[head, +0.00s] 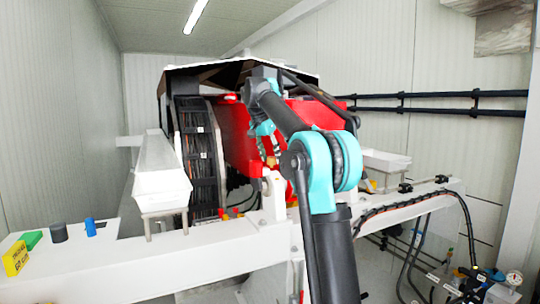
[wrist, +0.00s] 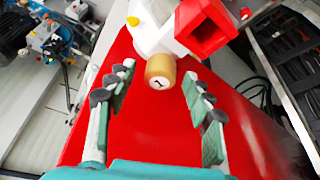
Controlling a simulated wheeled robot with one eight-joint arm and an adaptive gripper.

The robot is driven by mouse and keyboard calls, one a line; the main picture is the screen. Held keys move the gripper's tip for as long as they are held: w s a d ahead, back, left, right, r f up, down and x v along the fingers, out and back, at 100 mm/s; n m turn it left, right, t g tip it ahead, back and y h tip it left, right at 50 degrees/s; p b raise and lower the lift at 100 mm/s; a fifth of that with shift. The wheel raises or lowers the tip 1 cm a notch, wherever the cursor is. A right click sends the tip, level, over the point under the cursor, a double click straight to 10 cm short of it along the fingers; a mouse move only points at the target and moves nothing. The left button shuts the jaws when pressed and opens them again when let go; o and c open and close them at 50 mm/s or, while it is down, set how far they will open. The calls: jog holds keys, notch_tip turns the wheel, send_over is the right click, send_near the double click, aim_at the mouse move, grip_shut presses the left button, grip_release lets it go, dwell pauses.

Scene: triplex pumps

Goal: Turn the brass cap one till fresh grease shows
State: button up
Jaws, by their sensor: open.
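The brass cap one (wrist: 160,72) shows in the wrist view as a short tan-gold cylinder with a pale end face bearing a dark mark like a 1. It sticks out of a white fitting (wrist: 152,38) above a red surface. My gripper (wrist: 157,82) is open, with a dark-padded finger on each side of the cap and a visible gap to both. How far the fingertips reach along the cap I cannot tell. No grease is visible.
A red square-mouthed part (wrist: 207,28) adjoins the white fitting close to the right finger. In the head view a white beam (head: 235,245) crosses in front of the red pump housing (head: 236,135). A white trough (head: 160,180) and a yellow block (head: 15,258) stand at left.

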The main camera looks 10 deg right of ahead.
jog(key=v, duration=1.2)
dwell(0.3)
